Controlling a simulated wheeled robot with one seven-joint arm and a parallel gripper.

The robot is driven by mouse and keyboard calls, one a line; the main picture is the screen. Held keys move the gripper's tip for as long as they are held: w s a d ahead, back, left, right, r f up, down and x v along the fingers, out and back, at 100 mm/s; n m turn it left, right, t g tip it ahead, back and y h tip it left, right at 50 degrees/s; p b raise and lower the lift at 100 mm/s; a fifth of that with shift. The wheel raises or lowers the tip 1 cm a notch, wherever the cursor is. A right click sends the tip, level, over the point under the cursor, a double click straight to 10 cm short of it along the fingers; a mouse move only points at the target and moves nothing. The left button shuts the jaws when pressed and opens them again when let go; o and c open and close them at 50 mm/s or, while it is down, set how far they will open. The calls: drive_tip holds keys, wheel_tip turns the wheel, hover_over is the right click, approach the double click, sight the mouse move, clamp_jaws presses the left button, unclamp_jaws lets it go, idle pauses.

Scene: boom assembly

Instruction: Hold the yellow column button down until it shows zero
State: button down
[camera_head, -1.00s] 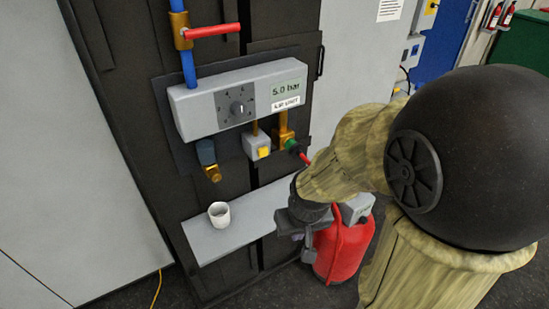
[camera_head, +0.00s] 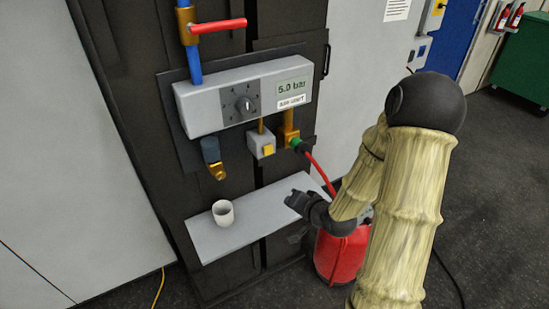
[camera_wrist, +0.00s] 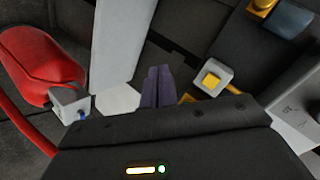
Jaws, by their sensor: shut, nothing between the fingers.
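The yellow button (camera_head: 268,150) sits on a small grey box (camera_head: 258,144) below the control panel. The panel's display (camera_head: 292,88) reads 5.0 bar. In the wrist view the yellow button (camera_wrist: 211,80) lies right of my fingers, on its grey box (camera_wrist: 220,70). My gripper (camera_head: 292,200) is shut and empty, below and to the right of the button, apart from it, over the right end of the shelf. Its closed fingertips also show in the wrist view (camera_wrist: 158,72).
A white cup (camera_head: 223,212) stands on the grey shelf (camera_head: 255,222) under a brass spout (camera_head: 217,171). A red hose (camera_head: 320,168) runs from a green fitting (camera_head: 296,143) down toward a red tank (camera_head: 338,258). A red-handled valve (camera_head: 215,27) is above the panel.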

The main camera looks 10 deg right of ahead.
drive_tip(key=r+m+t, duration=0.1)
drive_tip(key=m+t, duration=0.1)
drive_tip(key=w+d+r+m+t+y, duration=0.1)
drive_tip(key=r+m+t, duration=0.1)
drive_tip(key=d+r+m+t+y, duration=0.1)
drive_tip(key=m+t, duration=0.1)
drive_tip(key=m, duration=0.1)
drive_tip(key=shift+w+d+r+t, duration=0.2)
drive_tip(key=shift+w+r+t, duration=0.1)
drive_tip(key=shift+r, duration=0.1)
drive_tip(key=shift+w+f+b, duration=0.1)
drive_tip(key=shift+b, duration=0.35)
drive_tip(key=b, duration=0.2)
approach(269, 151)
drive_tip(key=x, duration=0.5)
drive_tip(key=shift+w, duration=0.4)
drive_tip(key=shift+w+a, duration=0.25)
drive_tip(key=shift+w, duration=0.25)
